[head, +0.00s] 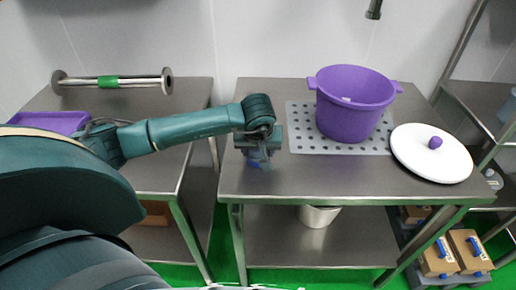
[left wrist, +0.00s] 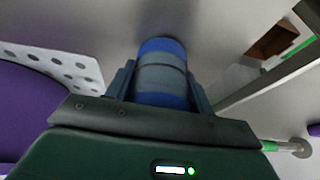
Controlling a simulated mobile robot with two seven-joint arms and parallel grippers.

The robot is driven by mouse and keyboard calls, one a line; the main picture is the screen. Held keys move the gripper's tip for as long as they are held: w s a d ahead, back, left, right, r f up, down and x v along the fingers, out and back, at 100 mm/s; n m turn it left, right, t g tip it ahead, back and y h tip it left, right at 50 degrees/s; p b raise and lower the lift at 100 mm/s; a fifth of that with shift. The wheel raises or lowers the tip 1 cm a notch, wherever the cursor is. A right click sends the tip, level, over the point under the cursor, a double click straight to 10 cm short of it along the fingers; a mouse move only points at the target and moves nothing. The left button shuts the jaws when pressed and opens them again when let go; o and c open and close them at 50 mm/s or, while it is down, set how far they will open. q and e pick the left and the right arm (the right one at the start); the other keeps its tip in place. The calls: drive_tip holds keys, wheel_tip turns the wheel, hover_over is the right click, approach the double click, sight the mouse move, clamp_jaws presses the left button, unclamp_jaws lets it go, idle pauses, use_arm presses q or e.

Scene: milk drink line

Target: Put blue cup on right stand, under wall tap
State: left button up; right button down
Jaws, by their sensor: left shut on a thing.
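My left gripper (head: 259,158) points down over the left part of the right stand (head: 300,180), a steel table. It is shut on the blue cup (head: 261,164), mostly hidden behind the gripper in the head view. In the left wrist view the blue cup (left wrist: 161,72), with a grey middle band, sits between both fingers. I cannot tell whether the cup touches the tabletop. The wall tap (head: 374,9) hangs at the top edge of the head view, above and behind a purple pot (head: 350,104). My right gripper is not in view.
The pot stands on a perforated plate (head: 300,143), right of my gripper. A white lid (head: 432,165) with a purple knob lies at the table's right side. A left table (head: 150,165) holds a purple tray (head: 50,121). The front of the right stand is clear.

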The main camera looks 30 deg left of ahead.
use_arm(q)
drive_tip(key=shift+f, duration=0.1)
drive_tip(key=o, duration=1.2)
drive_tip(key=shift+c, duration=0.2)
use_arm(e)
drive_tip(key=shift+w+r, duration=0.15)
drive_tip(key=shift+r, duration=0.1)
